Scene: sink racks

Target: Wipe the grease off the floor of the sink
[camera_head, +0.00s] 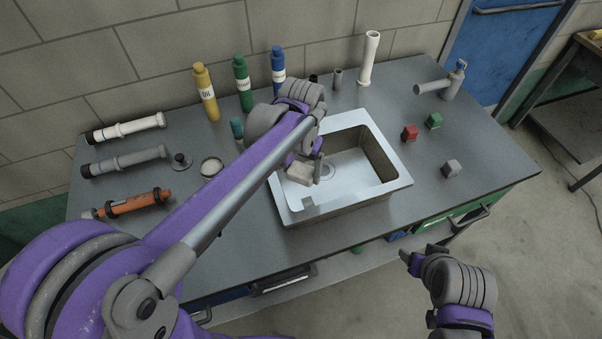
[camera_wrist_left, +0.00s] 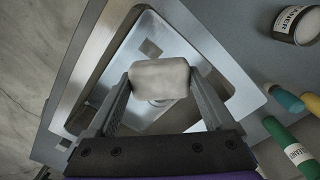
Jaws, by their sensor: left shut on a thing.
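My left gripper (camera_head: 304,171) is shut on a pale beige sponge-like block (camera_head: 299,174) and holds it over the sink (camera_head: 399,186). In the left wrist view the block (camera_wrist_left: 160,78) sits between both fingers and hides part of the sink floor. A small grey-brown square patch, probably the grease, lies on the sink floor (camera_head: 308,202); in the left wrist view the patch (camera_wrist_left: 150,48) is just beyond the block, apart from it. Whether the block touches the floor I cannot tell. My right gripper (camera_head: 418,256) is in front of the counter; its jaw opening is unclear.
Yellow (camera_head: 206,93), green (camera_head: 243,84) and blue (camera_head: 278,70) bottles stand behind the sink. Red (camera_head: 410,133), green (camera_head: 434,121) and grey (camera_head: 451,169) blocks and a torch (camera_head: 453,82) are right.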

